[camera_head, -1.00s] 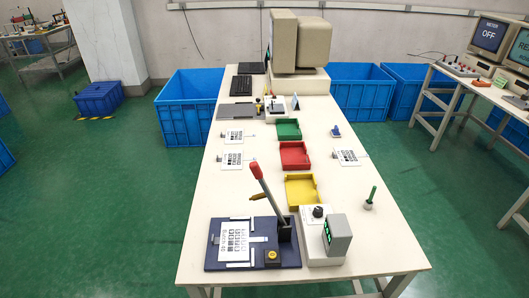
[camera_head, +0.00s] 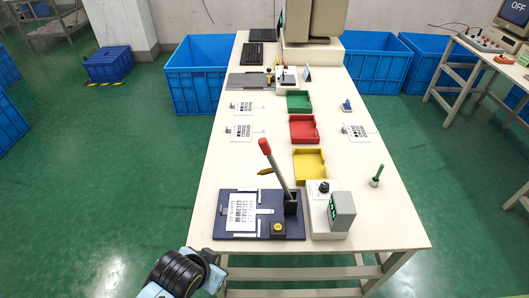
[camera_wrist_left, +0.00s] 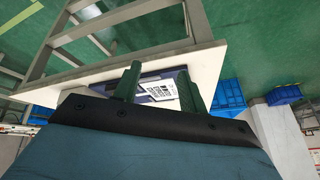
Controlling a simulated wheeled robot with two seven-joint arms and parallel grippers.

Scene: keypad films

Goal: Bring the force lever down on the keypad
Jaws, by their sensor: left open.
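The force lever (camera_head: 279,172) has a red grip and a grey shaft. It stands raised, leaning up and to the left from a dark post on the blue base plate (camera_head: 226,229) in the head view. The white keypad film (camera_head: 241,212) with dark printed keys lies flat on that plate, left of the post. The keypad also shows in the left wrist view (camera_wrist_left: 161,90), seen between the fingers and some distance beyond them. My left gripper (camera_wrist_left: 157,82) is open and empty. My left arm shows at the bottom of the head view, short of the table's front edge.
A grey meter box (camera_head: 342,212) with a green display stands right of the plate. Yellow (camera_head: 309,165), red (camera_head: 302,129) and green (camera_head: 297,102) trays line the table's middle. A green-handled tool (camera_head: 377,175) stands at right. The front right tabletop is clear.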

